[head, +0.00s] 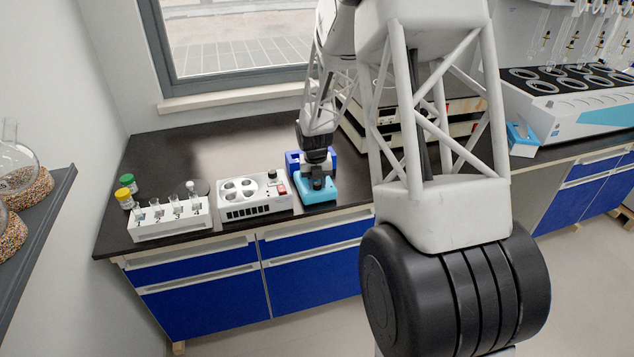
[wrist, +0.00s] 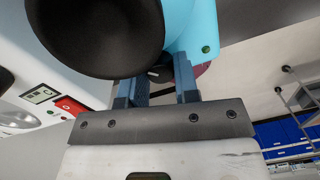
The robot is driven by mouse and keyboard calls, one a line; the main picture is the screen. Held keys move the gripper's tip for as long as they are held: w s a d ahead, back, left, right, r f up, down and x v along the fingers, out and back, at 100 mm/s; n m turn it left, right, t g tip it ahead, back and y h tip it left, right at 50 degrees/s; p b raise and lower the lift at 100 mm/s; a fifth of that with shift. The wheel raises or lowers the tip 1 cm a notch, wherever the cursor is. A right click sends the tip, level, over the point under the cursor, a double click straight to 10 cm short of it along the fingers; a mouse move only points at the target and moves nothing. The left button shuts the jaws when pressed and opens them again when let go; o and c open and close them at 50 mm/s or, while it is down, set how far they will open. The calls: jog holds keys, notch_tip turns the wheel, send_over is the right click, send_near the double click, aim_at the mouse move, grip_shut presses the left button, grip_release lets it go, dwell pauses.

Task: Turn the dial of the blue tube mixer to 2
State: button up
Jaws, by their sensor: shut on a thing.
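The blue tube mixer (head: 318,190) stands at the front edge of the dark bench, with a light blue body and a black cup on top. In the wrist view its light blue body (wrist: 189,28) is at the top, and the large black cup (wrist: 95,35) covers much of the upper left. My gripper (wrist: 160,78) is at the mixer's body, its two blue-grey fingers shut on the small dark dial (wrist: 160,74). The dial is mostly hidden by the cup and fingers; its marks and setting cannot be read. A green dot (wrist: 206,49) shows on the body.
Left of the mixer is a white device (head: 254,197) with round wells and a red switch, close to my gripper. Further left are a white tube rack (head: 168,220) and two capped jars (head: 125,198). A dark blue object (head: 294,161) is behind the mixer.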

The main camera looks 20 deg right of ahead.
aim_at(316, 183)
jog(key=shift+m, duration=0.6)
jog(key=o, duration=0.9)
jog(key=shift+r, duration=0.15)
jog(key=shift+a+r, duration=0.15)
jog(key=shift+r, duration=3.6)
jog(key=shift+w, duration=0.1)
